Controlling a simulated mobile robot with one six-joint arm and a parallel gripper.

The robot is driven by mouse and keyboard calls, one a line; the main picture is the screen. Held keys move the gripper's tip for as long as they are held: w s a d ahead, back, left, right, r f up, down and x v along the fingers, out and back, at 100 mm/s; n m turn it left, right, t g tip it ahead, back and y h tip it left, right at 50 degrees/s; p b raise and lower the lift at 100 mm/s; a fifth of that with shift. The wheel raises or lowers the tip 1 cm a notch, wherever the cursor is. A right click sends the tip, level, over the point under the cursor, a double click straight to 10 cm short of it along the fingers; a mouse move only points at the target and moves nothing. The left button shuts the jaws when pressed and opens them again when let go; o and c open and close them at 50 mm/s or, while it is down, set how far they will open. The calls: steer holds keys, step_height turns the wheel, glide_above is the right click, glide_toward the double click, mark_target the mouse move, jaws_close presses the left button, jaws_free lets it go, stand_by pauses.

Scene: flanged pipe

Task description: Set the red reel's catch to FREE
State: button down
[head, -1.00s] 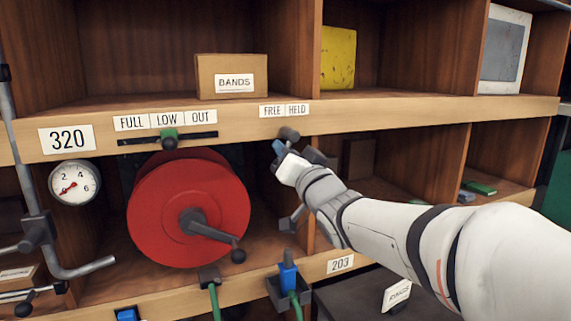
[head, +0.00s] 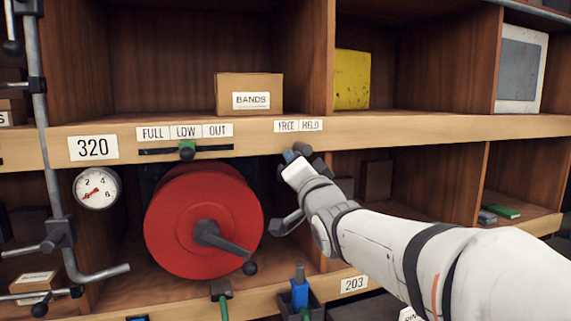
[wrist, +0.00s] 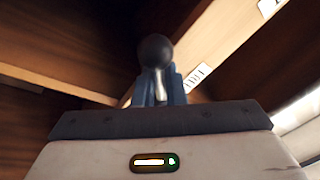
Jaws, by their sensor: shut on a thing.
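The red reel (head: 172,235) sits in the middle bay with a dark crank on its face. Its catch ends in a dark round knob (head: 302,149), just under the FREE (head: 287,126) and HELD (head: 311,125) labels, near the line between them. My gripper (head: 292,157) reaches up to the catch from the lower right. In the wrist view the knob (wrist: 155,50) stands above my blue fingertips, which are shut on the catch's pale stem (wrist: 159,88). The fingers and hand hide most of the catch, so its exact setting is hard to tell.
A BANDS box (head: 249,94) stands on the shelf above. A blue-topped fitting (head: 299,291) is below my arm. The bay right of the catch is partly open.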

steer(key=c, duration=1.5)
jaws_free()
steer(key=shift+c, duration=0.2)
steer(key=shift+s, duration=0.25)
steer(key=b+v, duration=0.1)
steer(key=v, duration=0.6)
steer(key=shift+s, duration=0.2)
steer(key=shift+d, duration=0.1)
